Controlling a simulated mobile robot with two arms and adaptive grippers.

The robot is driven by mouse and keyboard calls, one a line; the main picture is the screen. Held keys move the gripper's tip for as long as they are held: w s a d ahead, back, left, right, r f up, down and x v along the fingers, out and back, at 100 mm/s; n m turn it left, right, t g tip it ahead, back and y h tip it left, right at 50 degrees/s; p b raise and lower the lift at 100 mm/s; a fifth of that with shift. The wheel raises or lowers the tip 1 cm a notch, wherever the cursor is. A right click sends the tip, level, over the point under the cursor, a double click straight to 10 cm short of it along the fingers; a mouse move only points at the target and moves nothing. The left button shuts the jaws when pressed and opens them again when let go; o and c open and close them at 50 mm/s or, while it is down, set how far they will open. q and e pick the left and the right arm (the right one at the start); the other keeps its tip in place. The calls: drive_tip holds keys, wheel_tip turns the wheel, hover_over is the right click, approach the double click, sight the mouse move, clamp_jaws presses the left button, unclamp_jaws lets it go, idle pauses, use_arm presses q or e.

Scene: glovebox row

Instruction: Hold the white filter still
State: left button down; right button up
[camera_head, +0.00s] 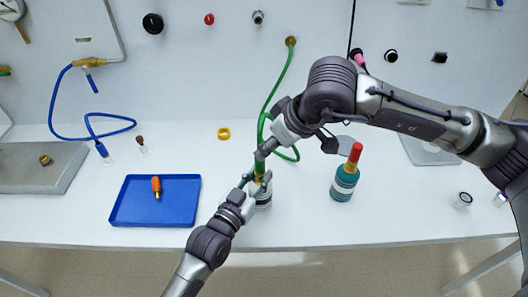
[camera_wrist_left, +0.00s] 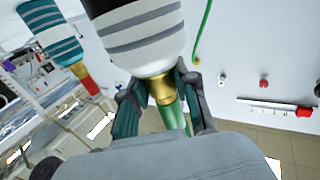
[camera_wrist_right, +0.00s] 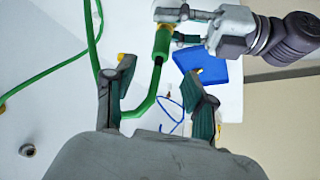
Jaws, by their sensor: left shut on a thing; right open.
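The white filter (camera_wrist_left: 140,35), a white cylinder with grey bands and a brass neck (camera_wrist_left: 160,88), stands on the bench; in the head view its body (camera_head: 264,201) shows just below my left gripper (camera_head: 257,184). My left gripper is shut on the brass neck, one finger on each side. A green coupling (camera_wrist_right: 163,43) sits at the end of the neck, and the green hose (camera_head: 264,110) runs to it. My right gripper (camera_wrist_right: 158,75) is open, its fingers on either side of the hose end near the coupling; its fingertips are partly hidden in the head view.
A teal bottle with a red top (camera_head: 345,175) stands to the right of the filter. A blue tray (camera_head: 125,215) with an orange-topped piece (camera_head: 156,187) lies to the left. A yellow ring (camera_head: 223,133) lies behind. My right arm crosses over the bench's right half.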

drive_tip(key=v, duration=0.4)
idle(0.9)
use_arm(q)
drive_tip(key=c, duration=0.8)
unclamp_jaws()
